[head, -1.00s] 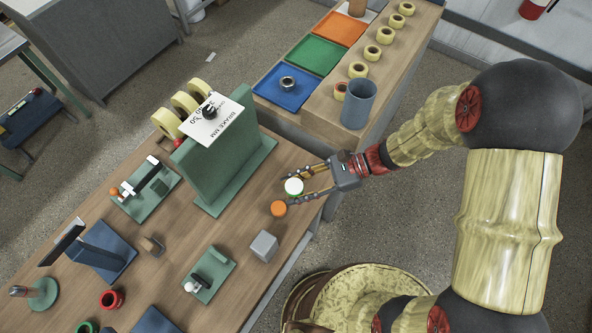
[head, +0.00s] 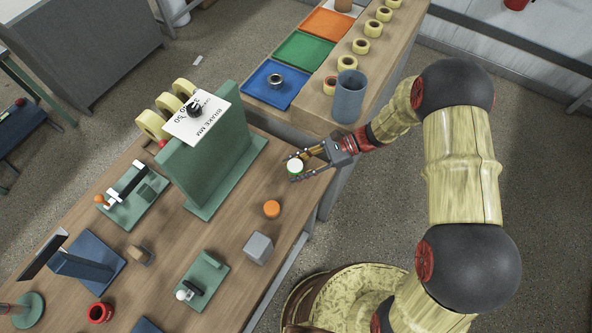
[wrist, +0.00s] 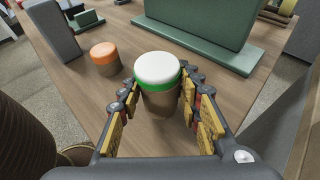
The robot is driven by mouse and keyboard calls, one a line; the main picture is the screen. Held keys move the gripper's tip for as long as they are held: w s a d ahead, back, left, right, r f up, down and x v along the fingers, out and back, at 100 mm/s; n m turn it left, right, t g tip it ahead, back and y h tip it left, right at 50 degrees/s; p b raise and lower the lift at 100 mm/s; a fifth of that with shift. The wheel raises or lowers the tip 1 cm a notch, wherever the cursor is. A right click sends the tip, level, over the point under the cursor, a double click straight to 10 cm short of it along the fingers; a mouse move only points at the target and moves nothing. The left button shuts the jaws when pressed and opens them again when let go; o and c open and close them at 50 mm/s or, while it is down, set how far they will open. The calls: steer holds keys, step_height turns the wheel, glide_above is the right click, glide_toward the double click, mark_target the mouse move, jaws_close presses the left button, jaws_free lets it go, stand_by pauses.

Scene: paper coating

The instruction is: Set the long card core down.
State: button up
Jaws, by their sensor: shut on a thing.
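The card core (head: 295,166) is a brown cylinder with a white top and a green band. It stands upright between the fingers of my gripper (head: 305,164), near the right edge of the wooden table (head: 235,235). In the wrist view, the gripper (wrist: 160,95) is shut on the core (wrist: 159,95), with a finger on each side. The core's lower end is close to the table top; I cannot tell whether it touches.
A shorter brown core with an orange top (head: 272,209) stands nearby on the table. A grey block (head: 258,248) is nearer the front. A green upright stand (head: 208,160) is to the left. Bare wood surrounds the held core. Colored trays (head: 268,97) and a blue-grey cup (head: 349,97) are beyond.

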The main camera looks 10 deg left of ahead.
steer(key=shift+f, duration=0.45)
steer(key=shift+f, duration=0.15)
steer(key=o, duration=1.1)
steer(key=shift+o, duration=0.2)
